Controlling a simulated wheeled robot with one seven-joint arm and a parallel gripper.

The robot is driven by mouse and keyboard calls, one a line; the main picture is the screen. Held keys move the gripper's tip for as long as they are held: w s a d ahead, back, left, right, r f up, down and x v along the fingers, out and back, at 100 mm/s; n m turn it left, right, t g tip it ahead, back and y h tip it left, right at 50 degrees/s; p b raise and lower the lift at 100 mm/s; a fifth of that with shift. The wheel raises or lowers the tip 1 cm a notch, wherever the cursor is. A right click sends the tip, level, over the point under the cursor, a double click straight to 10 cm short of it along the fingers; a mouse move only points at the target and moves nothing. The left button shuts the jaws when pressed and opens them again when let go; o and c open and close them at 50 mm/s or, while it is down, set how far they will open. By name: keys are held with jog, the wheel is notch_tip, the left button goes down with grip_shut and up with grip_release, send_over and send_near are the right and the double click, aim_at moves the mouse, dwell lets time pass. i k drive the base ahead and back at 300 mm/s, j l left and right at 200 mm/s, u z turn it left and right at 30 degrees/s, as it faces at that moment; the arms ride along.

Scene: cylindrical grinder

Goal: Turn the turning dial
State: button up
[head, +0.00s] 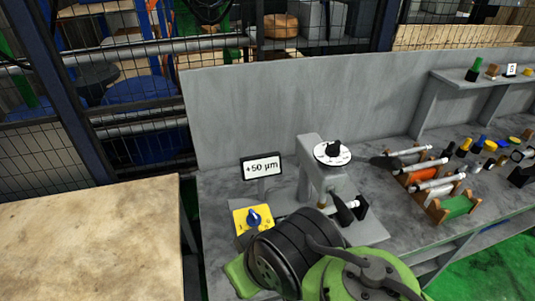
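A round white dial (333,153) with a black knob sits on top of a grey machine (310,180) on the grey bench. A second knob, blue, sits on a yellow box (240,219) to the left of the machine. I cannot tell from the picture which one the task means. A small display reading "+50 µm" (262,168) stands behind the yellow box. My green and black arm fills the bottom centre, in front of the bench, and covers part of its front. I cannot make out my gripper's fingers, and nothing of mine visibly touches the white dial.
A rack with several rods (436,205) stands right of the machine. Several small coloured items and a raised shelf (450,80) are farther right. A grey back panel (260,100) rises behind the bench. A wooden table (90,235) is at left, with mesh fencing behind.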

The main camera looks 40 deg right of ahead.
aim_at(254, 217)
jog(key=z, duration=1)
